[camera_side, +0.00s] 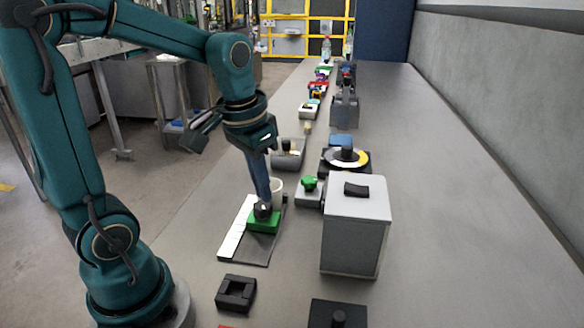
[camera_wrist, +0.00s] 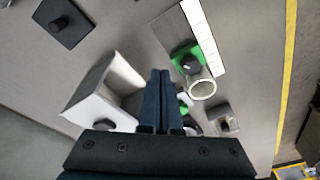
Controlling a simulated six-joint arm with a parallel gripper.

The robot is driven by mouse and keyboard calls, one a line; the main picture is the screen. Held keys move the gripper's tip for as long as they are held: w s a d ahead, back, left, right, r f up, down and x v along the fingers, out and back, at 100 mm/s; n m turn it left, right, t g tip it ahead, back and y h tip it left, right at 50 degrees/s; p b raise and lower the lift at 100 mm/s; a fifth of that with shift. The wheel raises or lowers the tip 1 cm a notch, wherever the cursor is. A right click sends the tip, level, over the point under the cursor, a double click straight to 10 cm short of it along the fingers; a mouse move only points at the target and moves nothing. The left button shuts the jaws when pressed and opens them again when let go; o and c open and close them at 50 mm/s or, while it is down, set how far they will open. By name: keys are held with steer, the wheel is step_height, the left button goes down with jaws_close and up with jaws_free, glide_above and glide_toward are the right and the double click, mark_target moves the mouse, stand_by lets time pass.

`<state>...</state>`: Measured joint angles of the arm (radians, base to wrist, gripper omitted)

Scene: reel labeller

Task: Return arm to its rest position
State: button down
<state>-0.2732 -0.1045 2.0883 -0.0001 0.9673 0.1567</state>
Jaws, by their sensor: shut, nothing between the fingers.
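My teal arm reaches over the grey bench, and my gripper (camera_side: 262,198) points down with its dark blue fingers together and empty. In the wrist view the shut fingers (camera_wrist: 160,74) lie between a grey-white box and a green block with a black knob (camera_wrist: 183,54). In the side view the fingertips overlap the green block (camera_side: 263,225), but the wrist view shows them beside it in the picture. I cannot tell their height above the bench.
The box (camera_side: 353,235) stands right of the gripper, with a black handle on top. A white cup (camera_wrist: 202,89) stands by the green block. A black-and-white plate (camera_side: 234,232) lies under the block. A black square frame (camera_side: 236,292) lies near my base. The bench's right side (camera_side: 480,220) is clear.

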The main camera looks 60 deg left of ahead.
steer(key=s+d+r+m+t, duration=0.1)
steer(key=s+d+r+t, duration=0.1)
steer(key=s+d, duration=0.4)
steer(key=shift+s+d+t+h, duration=0.15)
steer(key=shift+s+t+h, duration=0.15)
steer(key=shift+s+t, duration=0.35)
steer(key=c, duration=1.5)
jaws_free()
steer(key=shift+w, duration=0.1)
steer(key=shift+c, duration=0.2)
